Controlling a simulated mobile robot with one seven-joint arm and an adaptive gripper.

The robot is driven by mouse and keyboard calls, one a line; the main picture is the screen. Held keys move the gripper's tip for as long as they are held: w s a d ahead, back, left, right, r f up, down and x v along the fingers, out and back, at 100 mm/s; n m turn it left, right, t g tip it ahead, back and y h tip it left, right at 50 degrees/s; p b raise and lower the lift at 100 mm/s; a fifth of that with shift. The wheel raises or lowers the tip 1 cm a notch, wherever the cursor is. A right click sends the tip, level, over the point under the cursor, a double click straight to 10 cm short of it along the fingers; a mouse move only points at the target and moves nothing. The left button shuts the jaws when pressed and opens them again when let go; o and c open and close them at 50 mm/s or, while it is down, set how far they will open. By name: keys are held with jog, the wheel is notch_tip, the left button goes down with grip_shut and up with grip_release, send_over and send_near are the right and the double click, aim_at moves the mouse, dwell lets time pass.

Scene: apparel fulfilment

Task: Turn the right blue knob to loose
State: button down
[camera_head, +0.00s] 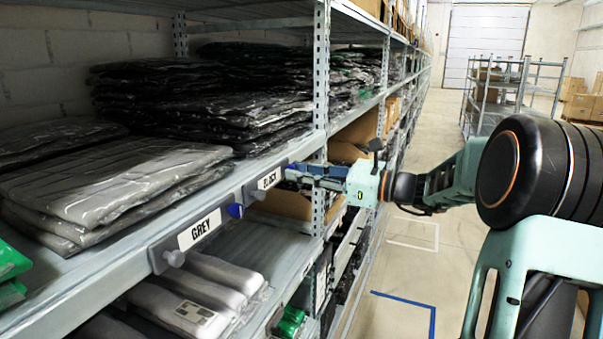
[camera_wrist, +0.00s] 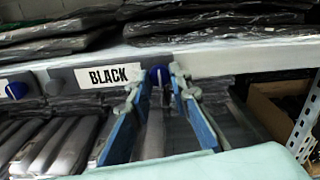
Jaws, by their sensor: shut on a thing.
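The right blue knob (camera_wrist: 160,75) sits on the shelf rail, just right of the BLACK label (camera_wrist: 108,76). My gripper (camera_wrist: 160,82) is shut on this knob, with one finger on each side of it in the wrist view. In the head view my gripper (camera_head: 296,172) reaches the rail from the right and hides the right knob. The left blue knob (camera_head: 235,211) is uncovered, to the left of the BLACK label (camera_head: 269,179). It also shows at the left edge of the wrist view (camera_wrist: 17,90).
A GREY label (camera_head: 200,229) with a grey knob (camera_head: 174,257) is nearer on the same rail. Bagged dark garments (camera_head: 205,95) fill the shelf above. A metal upright (camera_head: 321,80) stands close beside my gripper.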

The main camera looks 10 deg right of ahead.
jog(key=shift+f+n+b, duration=0.1)
jog(key=shift+n+b, duration=0.2)
jog(key=shift+b, duration=0.05)
jog(key=shift+n+b, duration=8.7)
jog(key=shift+b, duration=1.6)
jog(key=shift+r, duration=0.2)
jog(key=c, duration=1.8)
grip_release()
jog(key=shift+o, duration=0.2)
jog(key=shift+d, duration=0.1)
